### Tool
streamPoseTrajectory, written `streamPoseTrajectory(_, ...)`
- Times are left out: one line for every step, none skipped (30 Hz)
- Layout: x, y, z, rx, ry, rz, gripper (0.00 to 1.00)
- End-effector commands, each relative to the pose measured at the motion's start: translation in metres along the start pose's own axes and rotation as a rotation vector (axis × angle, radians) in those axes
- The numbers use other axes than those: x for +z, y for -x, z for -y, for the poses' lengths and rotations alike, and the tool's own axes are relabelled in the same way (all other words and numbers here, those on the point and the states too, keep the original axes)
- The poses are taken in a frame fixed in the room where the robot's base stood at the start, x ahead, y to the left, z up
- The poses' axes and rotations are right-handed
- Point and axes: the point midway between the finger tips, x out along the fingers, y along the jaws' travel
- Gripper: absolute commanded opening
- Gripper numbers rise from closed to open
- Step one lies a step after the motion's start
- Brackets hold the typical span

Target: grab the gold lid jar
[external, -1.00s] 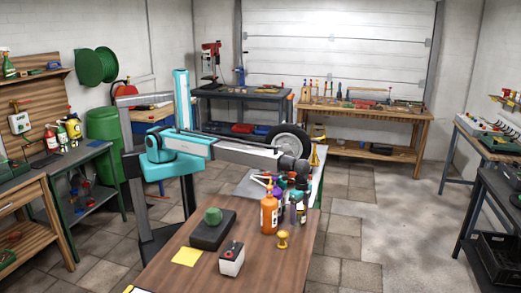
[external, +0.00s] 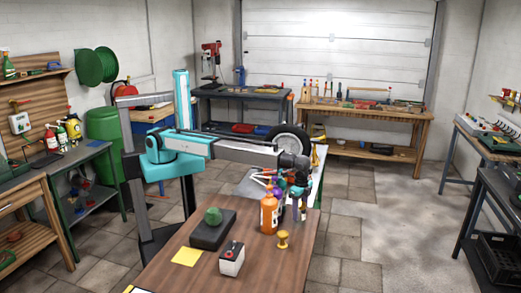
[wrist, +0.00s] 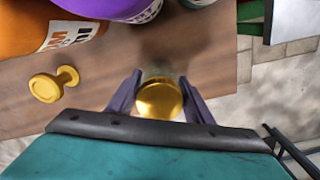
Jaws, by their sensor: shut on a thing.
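The gold lid jar (wrist: 160,98) is in the wrist view, seen from above, with a round shiny gold lid and a pale clear body. My gripper (wrist: 160,78) has one dark purple finger on each side of it and is shut on it. In the external view my gripper (external: 300,205) is at the right side of the wooden table, behind and right of the orange bottle. The jar cannot be made out clearly there. I cannot tell whether the jar is touching the table.
An orange bottle (external: 269,214) and a purple container (wrist: 105,6) stand close by. A yellow knob-shaped piece (external: 283,239) is near the table's right edge.

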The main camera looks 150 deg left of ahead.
Motion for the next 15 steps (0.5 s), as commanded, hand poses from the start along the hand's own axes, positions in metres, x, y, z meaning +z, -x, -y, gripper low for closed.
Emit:
streamPoseTrajectory(0.0,0.005,0.0,0.0,0.0,-0.001,0.21)
streamPoseTrajectory(0.0,0.008,0.0,0.0,0.0,-0.001,0.21)
streamPoseTrajectory(-0.001,0.013,0.0,0.0,0.0,-0.002,0.21)
streamPoseTrajectory(-0.001,0.018,0.0,-0.001,0.0,-0.003,0.21)
streamPoseTrajectory(-0.001,0.022,0.0,0.0,0.0,-0.002,0.21)
streamPoseTrajectory(-0.001,0.028,0.0,0.0,0.0,-0.002,0.21)
streamPoseTrajectory(-0.001,0.032,0.0,0.0,0.0,-0.002,0.21)
streamPoseTrajectory(-0.001,0.036,0.0,0.0,0.0,-0.002,0.21)
streamPoseTrajectory(-0.001,0.043,0.0,-0.001,0.0,-0.002,0.21)
streamPoseTrajectory(-0.001,0.047,0.0,0.0,0.0,-0.002,0.21)
streamPoseTrajectory(-0.001,0.051,0.0,0.0,0.0,-0.002,0.21)
streamPoseTrajectory(-0.001,0.056,0.0,0.0,0.0,-0.002,0.21)
streamPoseTrajectory(-0.001,0.06,0.0,0.0,0.0,-0.002,0.21)
streamPoseTrajectory(-0.001,0.064,0.0,0.0,0.0,-0.002,0.21)
streamPoseTrajectory(-0.001,0.068,0.0,0.0,0.0,-0.001,0.21)
